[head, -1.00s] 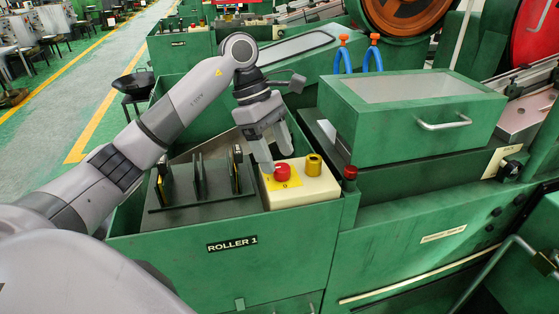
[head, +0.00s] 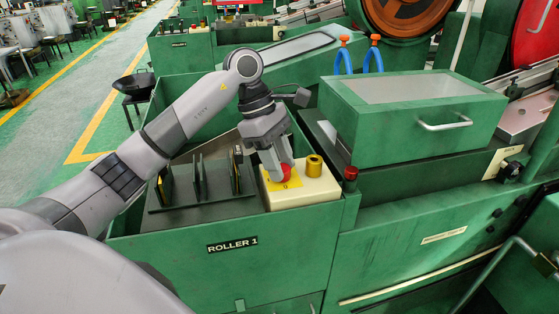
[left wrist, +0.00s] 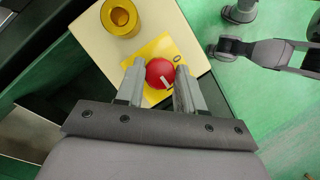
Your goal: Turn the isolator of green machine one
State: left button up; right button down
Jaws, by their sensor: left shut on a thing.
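The isolator is a red round knob (left wrist: 160,73) with a pale mark, on a yellow plate (left wrist: 154,50) on top of a cream box. In the head view the red knob (head: 285,171) is partly hidden by my left gripper (head: 278,176). The box sits on the green machine labelled ROLLER 1 (head: 232,244). In the left wrist view my left gripper (left wrist: 158,84) has its two fingers on either side of the knob, shut on it. My right gripper is not in view.
A yellow-brown collar (head: 314,166) stands on the cream box (head: 304,191) beside the knob. Dark upright plates (head: 200,178) stand left of the box. A small red-capped post (head: 350,174) is to the right, and a green lidded housing (head: 400,130) rises behind it.

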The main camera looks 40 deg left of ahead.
pick_arm(q)
jog(key=n+t, duration=0.1)
jog(key=n, duration=0.2)
jog(key=shift+s, duration=0.1)
jog(key=n+t, duration=0.1)
jog(key=n, duration=0.1)
jog(key=n+t+y, duration=0.1)
jog(key=n, duration=0.2)
jog(key=shift+s+d+n+b, duration=0.1)
jog(key=shift+s+n+b, duration=0.05)
jog(key=shift+n+b, duration=0.15)
jog(key=n+t+y, duration=0.1)
jog(key=n+y, duration=0.1)
jog(key=n, duration=0.2)
jog(key=shift+d, duration=0.15)
jog(key=shift+d+n+y+b, duration=0.1)
jog(key=shift+n+y+b, duration=0.55)
jog(key=shift+n, duration=1.85)
jog(key=shift+y, duration=0.25)
jog(key=o, duration=1)
jog(key=shift+p+v, duration=0.5)
jog(key=shift+v, duration=3.15)
